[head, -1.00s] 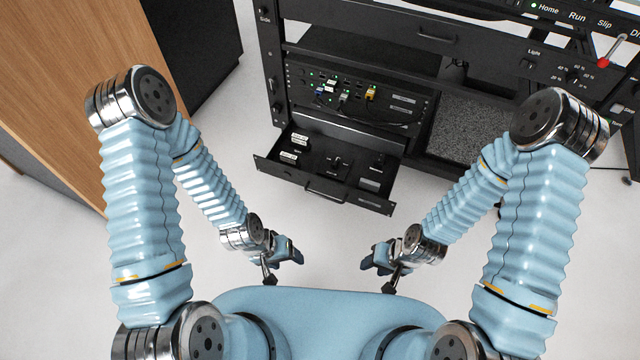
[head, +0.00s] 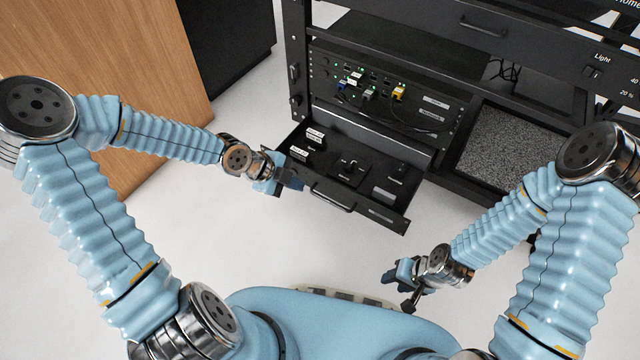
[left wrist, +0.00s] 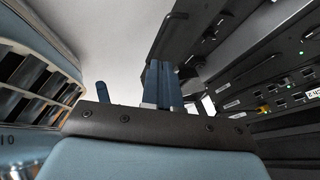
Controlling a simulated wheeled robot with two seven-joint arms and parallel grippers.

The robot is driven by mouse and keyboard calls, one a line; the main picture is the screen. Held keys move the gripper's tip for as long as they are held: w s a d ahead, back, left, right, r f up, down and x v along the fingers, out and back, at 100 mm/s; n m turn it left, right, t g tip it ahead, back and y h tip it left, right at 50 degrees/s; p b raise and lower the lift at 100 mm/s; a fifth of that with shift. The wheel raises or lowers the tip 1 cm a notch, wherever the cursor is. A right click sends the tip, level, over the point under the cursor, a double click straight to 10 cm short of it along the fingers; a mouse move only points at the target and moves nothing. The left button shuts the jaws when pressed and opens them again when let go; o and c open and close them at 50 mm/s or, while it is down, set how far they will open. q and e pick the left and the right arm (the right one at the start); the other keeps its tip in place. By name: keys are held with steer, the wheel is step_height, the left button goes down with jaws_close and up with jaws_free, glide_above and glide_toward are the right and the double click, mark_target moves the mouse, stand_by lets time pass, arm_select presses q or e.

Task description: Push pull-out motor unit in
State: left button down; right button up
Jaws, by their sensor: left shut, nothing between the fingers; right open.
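The pull-out motor unit (head: 338,165) is a black drawer-like tray with a front handle (head: 333,198), standing pulled out low in the black rack. My left gripper (head: 292,180) is shut and empty at the left end of the unit's front panel; whether it touches the panel I cannot tell. In the left wrist view its shut fingers (left wrist: 161,85) stand upright, with dark rack parts behind and to the right. My right gripper (head: 392,278) is open and empty, below and apart from the unit, over the floor.
The black rack (head: 296,60) holds a panel with cables and green lights (head: 375,90) above the unit. A textured grey panel (head: 515,145) is right of it. A wooden cabinet (head: 150,60) stands at left. The floor (head: 330,245) before the unit is clear.

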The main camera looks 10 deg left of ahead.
mark_target(329, 186)
arm_select(q)
steer(key=w+d+f+b, duration=0.1)
steer(key=w+d+f, duration=0.1)
steer(key=w+d+f+b, duration=0.2)
steer(key=w+f, duration=0.1)
steer(key=shift+d+f+b, duration=0.2)
steer(key=shift+d+b, duration=0.05)
steer(key=shift+b, duration=0.05)
steer(key=shift+w+d, duration=0.15)
steer(key=shift+w, duration=0.25)
arm_select(e)
step_height(329, 186, down, 5)
steer(key=shift+r, duration=0.1)
arm_select(q)
steer(key=shift+r, duration=0.1)
arm_select(e)
steer(key=shift+w, duration=0.1)
